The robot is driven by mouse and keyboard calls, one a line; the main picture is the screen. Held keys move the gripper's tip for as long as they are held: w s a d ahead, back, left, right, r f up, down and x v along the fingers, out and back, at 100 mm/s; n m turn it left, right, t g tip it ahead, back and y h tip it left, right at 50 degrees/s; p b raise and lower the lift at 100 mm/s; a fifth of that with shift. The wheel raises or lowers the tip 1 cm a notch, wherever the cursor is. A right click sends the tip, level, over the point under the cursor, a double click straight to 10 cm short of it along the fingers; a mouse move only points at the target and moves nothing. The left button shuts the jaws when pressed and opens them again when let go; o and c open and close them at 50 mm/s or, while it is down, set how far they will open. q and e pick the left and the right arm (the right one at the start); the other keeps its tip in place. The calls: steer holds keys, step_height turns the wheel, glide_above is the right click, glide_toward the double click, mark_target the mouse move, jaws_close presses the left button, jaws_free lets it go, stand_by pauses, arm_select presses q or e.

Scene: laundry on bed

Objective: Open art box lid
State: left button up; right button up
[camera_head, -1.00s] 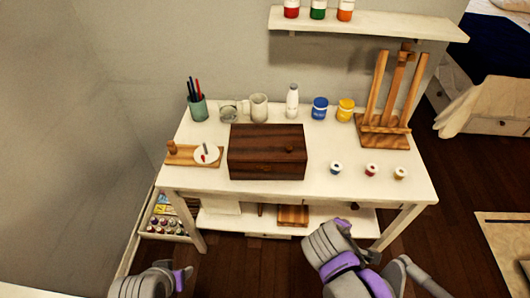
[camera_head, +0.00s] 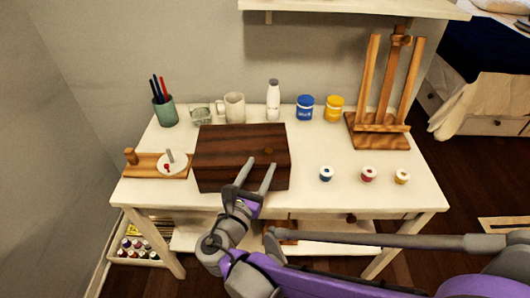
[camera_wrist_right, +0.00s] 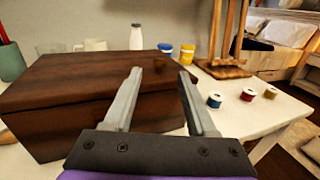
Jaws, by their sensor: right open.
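The dark brown wooden art box (camera_head: 225,150) sits on the white table with its lid shut. The gripper hides part of the box front. My left gripper does not show now.
A pencil cup (camera_head: 164,111), mugs (camera_head: 234,107), a white bottle (camera_head: 273,99), jars (camera_head: 305,107) and an easel (camera_head: 380,100) stand behind.

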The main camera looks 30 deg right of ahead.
mark_target(267, 154)
steer(key=b+x, duration=0.1)
steer(key=x, duration=0.5)
steer(key=shift+w+d, duration=0.2)
steer(key=shift+d, duration=0.1)
jaws_close()
stand_by(1.1)
